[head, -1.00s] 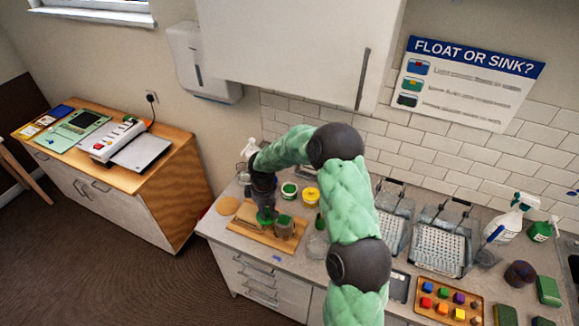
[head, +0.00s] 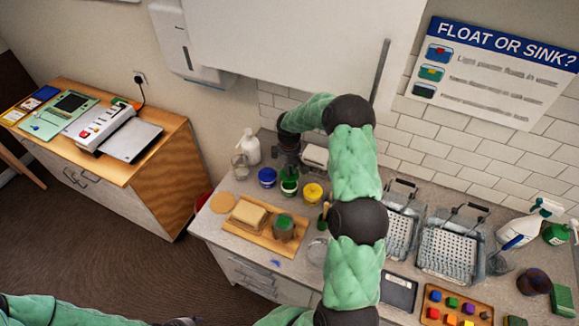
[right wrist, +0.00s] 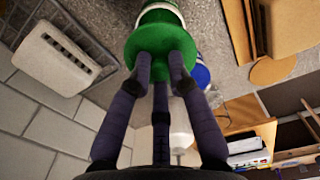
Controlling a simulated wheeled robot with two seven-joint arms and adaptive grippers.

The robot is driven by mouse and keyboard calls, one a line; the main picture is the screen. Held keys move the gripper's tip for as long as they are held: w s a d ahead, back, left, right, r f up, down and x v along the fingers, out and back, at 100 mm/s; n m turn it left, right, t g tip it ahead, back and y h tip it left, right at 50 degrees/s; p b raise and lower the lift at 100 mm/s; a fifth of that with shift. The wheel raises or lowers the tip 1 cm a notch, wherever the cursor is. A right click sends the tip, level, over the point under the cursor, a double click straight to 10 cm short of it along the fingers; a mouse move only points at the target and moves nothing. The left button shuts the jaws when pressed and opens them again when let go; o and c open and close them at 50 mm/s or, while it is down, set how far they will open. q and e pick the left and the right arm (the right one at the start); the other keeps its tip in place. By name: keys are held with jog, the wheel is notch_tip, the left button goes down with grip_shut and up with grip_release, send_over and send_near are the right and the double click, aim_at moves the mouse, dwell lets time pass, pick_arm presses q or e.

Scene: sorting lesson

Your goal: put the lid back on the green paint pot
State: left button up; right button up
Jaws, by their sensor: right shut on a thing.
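My right gripper (head: 289,166) points down over the green paint pot (head: 289,187), which stands at the back of the counter between a blue pot and a yellow pot. In the right wrist view its dark fingers (right wrist: 160,72) are shut on the green lid (right wrist: 160,44). The lid is at the pot's mouth, and the pot (right wrist: 160,14) shows just beyond it. I cannot tell whether the lid is seated or slightly above the rim.
A blue pot (head: 267,177) and a yellow pot (head: 312,193) stand close on either side. In front, a wooden board (head: 262,238) holds a pale block (head: 249,214) and a green-topped jar (head: 284,227). A white bottle (head: 249,146) stands behind left.

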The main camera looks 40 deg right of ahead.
jog(key=shift+w+d+f+b, duration=0.1)
jog(key=shift+f+b, duration=0.2)
jog(key=shift+f, duration=0.6)
jog(key=shift+f+b, duration=0.35)
jog(key=shift+f, duration=0.3)
jog(key=shift+f+b, duration=0.85)
jog(key=shift+f, duration=0.3)
jog(key=shift+f+b, duration=0.2)
jog(key=shift+b, duration=0.5)
dwell(0.5)
jog(key=o, duration=0.9)
jog(key=shift+o, duration=0.2)
